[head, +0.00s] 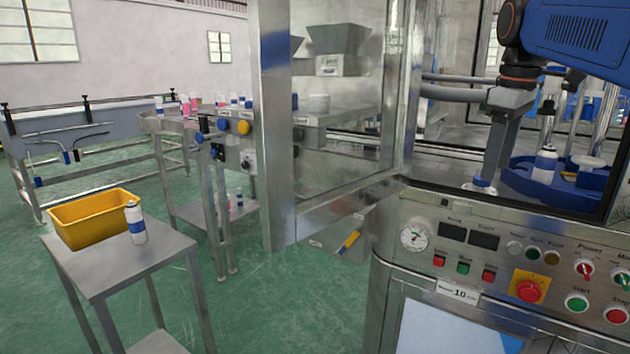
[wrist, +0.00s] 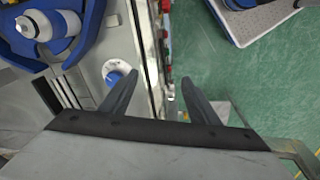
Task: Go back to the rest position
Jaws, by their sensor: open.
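My gripper (head: 496,165) hangs from the blue arm inside the open front of the machine, with its fingers pointing down. In the wrist view the two fingers of my gripper (wrist: 158,88) are spread apart with nothing between them. A white can with a blue band (head: 544,166) stands in a blue holder (head: 520,180) to the right of the fingers. In the wrist view the can (wrist: 40,25) sits in the holder at the upper left. A small blue-topped round part (head: 482,184) lies just below the fingers, and also shows beside the left finger (wrist: 116,76).
The metal door frame (head: 275,120) stands left of my gripper. The control panel (head: 515,260) with buttons and a gauge lies below it. A small cart (head: 120,262) carries a yellow bin (head: 92,222) and a white-and-blue can (head: 135,224). Green floor is clear at the left.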

